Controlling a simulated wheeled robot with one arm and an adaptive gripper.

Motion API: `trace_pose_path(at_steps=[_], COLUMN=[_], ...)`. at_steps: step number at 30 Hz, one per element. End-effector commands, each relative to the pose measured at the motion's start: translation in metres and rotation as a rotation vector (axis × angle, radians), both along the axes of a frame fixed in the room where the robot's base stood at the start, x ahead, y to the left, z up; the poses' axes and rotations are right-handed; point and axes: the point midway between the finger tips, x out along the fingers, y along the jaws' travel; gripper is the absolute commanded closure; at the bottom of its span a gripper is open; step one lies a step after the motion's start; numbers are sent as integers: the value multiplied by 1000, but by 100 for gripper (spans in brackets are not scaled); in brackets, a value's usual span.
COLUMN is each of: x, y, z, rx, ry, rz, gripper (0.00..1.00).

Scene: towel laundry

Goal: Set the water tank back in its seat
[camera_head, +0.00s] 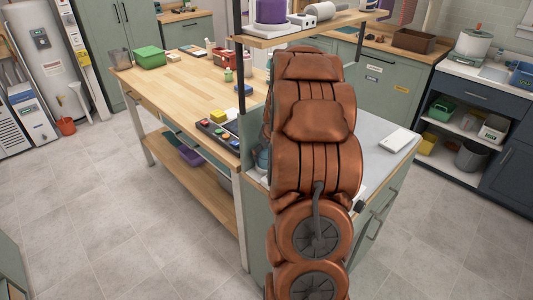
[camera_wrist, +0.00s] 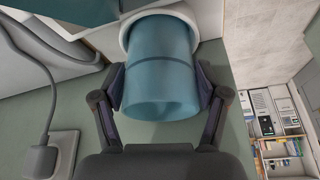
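The water tank (camera_wrist: 160,85) is a translucent blue cylinder in the middle of the wrist view. Its near end points toward the wrist camera, and its far end meets a white rounded collar (camera_wrist: 192,20). Whether it is fully seated there cannot be told. My gripper (camera_wrist: 161,87) has one finger on each side of the tank, and both pads appear to touch its wall. In the head view my arm hides the gripper; a small bluish piece (camera_head: 263,160) shows at the arm's left edge, and I cannot tell what it is.
A grey plug in a wall socket (camera_wrist: 45,155) with a cable is left of the gripper. The wooden table (camera_head: 180,85) holds a green bin (camera_head: 150,57) and a dark tray (camera_head: 218,132). A white flat item (camera_head: 395,140) lies on the grey counter (camera_head: 372,160).

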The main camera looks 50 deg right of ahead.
Motion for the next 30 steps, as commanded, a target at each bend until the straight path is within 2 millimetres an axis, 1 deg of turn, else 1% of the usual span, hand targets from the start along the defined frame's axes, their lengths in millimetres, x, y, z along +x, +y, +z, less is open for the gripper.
trace_pose_path(at_steps=[1, 4, 17, 20, 23, 30], x=[0, 0, -1, -3, -6, -20], y=[0, 0, 0, 1, 2, 7], z=[0, 0, 3, 8, 18, 52], rx=[0, 0, 0, 0, -2, -1], ry=[0, 0, 0, -1, -3, -2], rz=[0, 0, 0, 0, 0, 0], gripper=[18, 8, 8, 8, 8, 8])
